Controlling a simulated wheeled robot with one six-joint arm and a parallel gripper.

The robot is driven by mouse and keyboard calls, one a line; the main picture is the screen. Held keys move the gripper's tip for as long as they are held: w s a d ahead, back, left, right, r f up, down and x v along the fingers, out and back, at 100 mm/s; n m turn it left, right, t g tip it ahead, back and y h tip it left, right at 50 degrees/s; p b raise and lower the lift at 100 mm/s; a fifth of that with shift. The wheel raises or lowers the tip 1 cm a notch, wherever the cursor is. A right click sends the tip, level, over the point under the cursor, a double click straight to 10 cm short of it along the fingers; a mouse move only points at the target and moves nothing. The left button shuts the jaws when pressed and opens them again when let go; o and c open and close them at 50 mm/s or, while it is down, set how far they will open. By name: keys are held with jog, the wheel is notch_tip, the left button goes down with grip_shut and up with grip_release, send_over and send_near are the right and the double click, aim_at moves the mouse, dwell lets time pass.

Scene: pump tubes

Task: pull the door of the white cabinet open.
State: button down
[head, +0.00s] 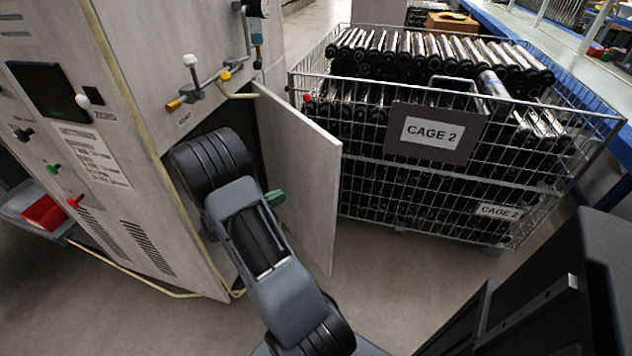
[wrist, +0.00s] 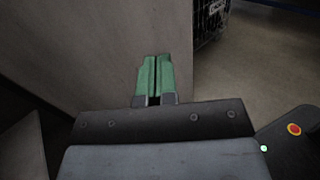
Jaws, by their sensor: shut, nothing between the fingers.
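The white cabinet (head: 150,120) stands at the left in the head view. Its door (head: 305,175) stands open, swung out to the right, with a dark opening beside it partly hidden by my arm. My gripper (head: 276,198) is at the opening, in front of the door's inner face. In the wrist view my gripper's green fingers (wrist: 154,78) are shut together with nothing between them. The pale door panel (wrist: 110,45) lies just beyond the fingertips there; I cannot tell whether they touch it.
A wire cage labelled CAGE 2 (head: 432,130), full of dark tubes, stands just right of the door. Valves and a yellow-tipped handle (head: 185,100) stick out from the cabinet front. A red bin (head: 43,212) is at the far left. Bare floor (head: 390,270) lies before the cage.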

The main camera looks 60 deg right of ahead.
aim_at(323, 175)
jog(key=b+x, duration=0.1)
jog(key=x, duration=1.3)
jog(key=shift+w+b, duration=0.15)
jog(key=shift+b, duration=0.25)
